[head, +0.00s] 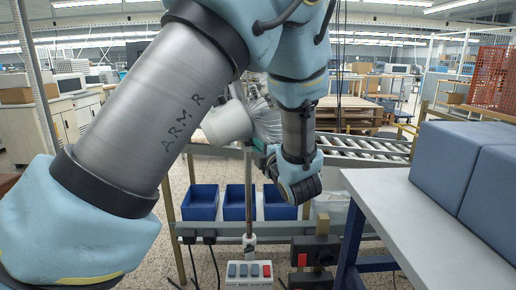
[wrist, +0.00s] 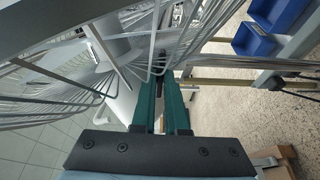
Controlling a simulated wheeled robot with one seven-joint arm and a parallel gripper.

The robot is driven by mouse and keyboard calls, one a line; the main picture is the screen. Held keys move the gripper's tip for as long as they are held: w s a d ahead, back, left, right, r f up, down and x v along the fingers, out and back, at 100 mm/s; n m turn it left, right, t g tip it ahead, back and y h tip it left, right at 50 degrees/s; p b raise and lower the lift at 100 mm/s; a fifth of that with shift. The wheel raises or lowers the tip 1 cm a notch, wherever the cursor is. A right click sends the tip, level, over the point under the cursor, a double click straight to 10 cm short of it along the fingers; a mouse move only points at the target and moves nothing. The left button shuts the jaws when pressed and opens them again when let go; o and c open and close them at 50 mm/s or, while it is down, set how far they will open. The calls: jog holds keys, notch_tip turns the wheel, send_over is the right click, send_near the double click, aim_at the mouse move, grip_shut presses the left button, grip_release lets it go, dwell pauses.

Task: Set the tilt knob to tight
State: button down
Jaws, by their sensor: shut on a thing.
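A fan with a wire cage (wrist: 60,75) and a pale housing fills the upper left of the wrist view. In the head view, part of the fan (head: 228,122) shows behind my arm. My gripper (wrist: 160,84) has two dark green fingers that reach up to the fan and are shut on a small dark piece between their tips, which appears to be the tilt knob (wrist: 158,70). Most of the knob is hidden by the fingers, and its setting cannot be read. In the head view my arm hides most of the gripper and the knob.
Blue bins (head: 201,202) hang in a row below the roller conveyor (head: 362,147). A control box with coloured buttons (head: 249,271) sits low in front. A white table (head: 425,215) with blue blocks (head: 446,160) stands at right, close to my arm.

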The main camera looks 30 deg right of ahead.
jog(key=shift+m, duration=0.5)
jog(key=c, duration=1.2)
grip_release()
jog(key=shift+s, duration=0.1)
jog(key=shift+s+a+b, duration=0.15)
jog(key=shift+s+b, duration=0.4)
jog(key=shift+s, duration=1.2)
jog(key=shift+s+a+b, duration=0.2)
jog(key=shift+s+b, duration=0.4)
jog(key=shift+s, duration=1.2)
jog(key=shift+s+a+b, duration=0.15)
jog(key=shift+s+b, duration=0.4)
jog(key=shift+s, duration=1.2)
